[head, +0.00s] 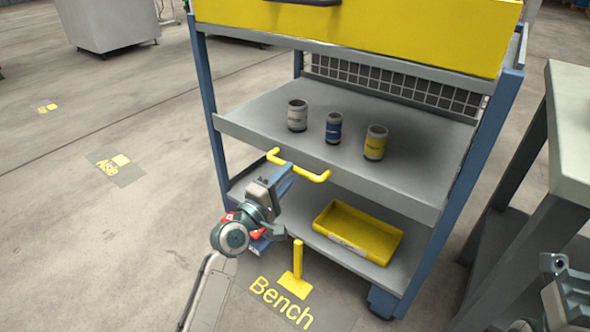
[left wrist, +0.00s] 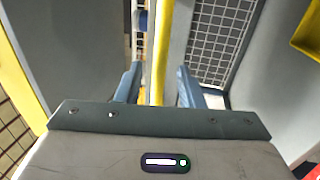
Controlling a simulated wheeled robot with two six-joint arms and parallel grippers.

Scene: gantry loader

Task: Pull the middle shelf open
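The middle shelf (head: 405,165) is a grey tray in the blue-framed cart, with a yellow bar handle (head: 305,172) on its front edge. My left gripper (head: 284,180) is at the handle's left part, in front of the shelf. In the left wrist view the yellow handle (left wrist: 164,45) runs between the two fingers (left wrist: 158,90), with gaps on both sides. My right gripper (head: 560,285) is partly in view at the bottom right; its fingers cannot be made out clearly.
A yellow box (head: 420,28) fills the cart's top. A yellow bin (head: 358,232) lies on the lower shelf. A yellow post (head: 297,262) stands on the floor in front, by the "Bench" marking. A grey table (head: 570,120) is close on the right.

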